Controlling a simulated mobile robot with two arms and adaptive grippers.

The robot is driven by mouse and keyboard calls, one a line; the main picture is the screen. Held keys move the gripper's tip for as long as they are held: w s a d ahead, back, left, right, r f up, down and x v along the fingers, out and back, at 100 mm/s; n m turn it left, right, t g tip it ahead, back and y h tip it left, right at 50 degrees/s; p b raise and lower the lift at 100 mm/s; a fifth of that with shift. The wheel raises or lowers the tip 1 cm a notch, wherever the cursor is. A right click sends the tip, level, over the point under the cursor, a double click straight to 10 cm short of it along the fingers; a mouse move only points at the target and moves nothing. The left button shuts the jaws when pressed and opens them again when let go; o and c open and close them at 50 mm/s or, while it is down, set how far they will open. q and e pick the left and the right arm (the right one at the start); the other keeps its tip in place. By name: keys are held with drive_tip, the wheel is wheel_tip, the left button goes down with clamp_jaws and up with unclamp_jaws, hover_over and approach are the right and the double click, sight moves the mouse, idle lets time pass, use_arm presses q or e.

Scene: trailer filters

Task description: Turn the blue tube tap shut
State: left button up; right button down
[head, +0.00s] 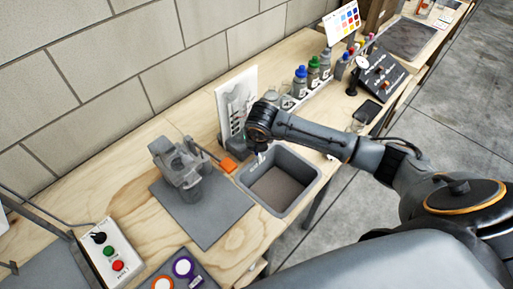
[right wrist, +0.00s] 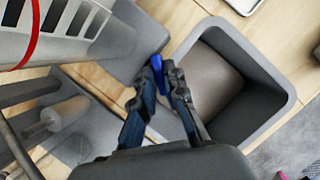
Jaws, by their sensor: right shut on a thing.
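The blue tap (right wrist: 157,65) shows in the right wrist view as a small blue piece between my fingertips, near the left rim of the grey basin. My right gripper (right wrist: 166,70) is shut on it, with one finger on each side. The fingers hide part of the tap, so I cannot tell how far it is turned. In the head view my right gripper (head: 261,152) points down at the basin's back left corner, in front of a white slotted panel (head: 236,90). The tap is hidden there by my wrist. My left gripper is not in view.
The grey basin (head: 309,165) is set into the wooden bench. Several bottles (head: 300,82) stand behind. In the right wrist view a red tube (right wrist: 33,30) crosses the white panel.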

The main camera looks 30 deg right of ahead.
drive_tip(key=m+h+b, duration=0.1)
drive_tip(key=m, duration=0.1)
drive_tip(key=m+h+b, duration=0.1)
drive_tip(key=m+b, duration=0.1)
drive_tip(key=m, duration=0.1)
drive_tip(key=shift+w+a+m+g, duration=0.2)
drive_tip(key=shift+m+g, duration=0.1)
drive_tip(key=shift+g, duration=0.1)
drive_tip(key=shift+m+g+h+b, duration=0.35)
drive_tip(key=shift+m+b, duration=0.45)
drive_tip(key=shift+m, duration=0.4)
drive_tip(key=shift+m+g+b, duration=0.5)
drive_tip(key=shift+m+g, duration=0.05)
drive_tip(key=shift+m, duration=0.65)
drive_tip(key=shift+r+m+h, duration=0.1)
drive_tip(key=shift+m+h, duration=0.15)
drive_tip(key=shift+m, duration=0.05)
drive_tip(key=c, duration=1.4)
unclamp_jaws()
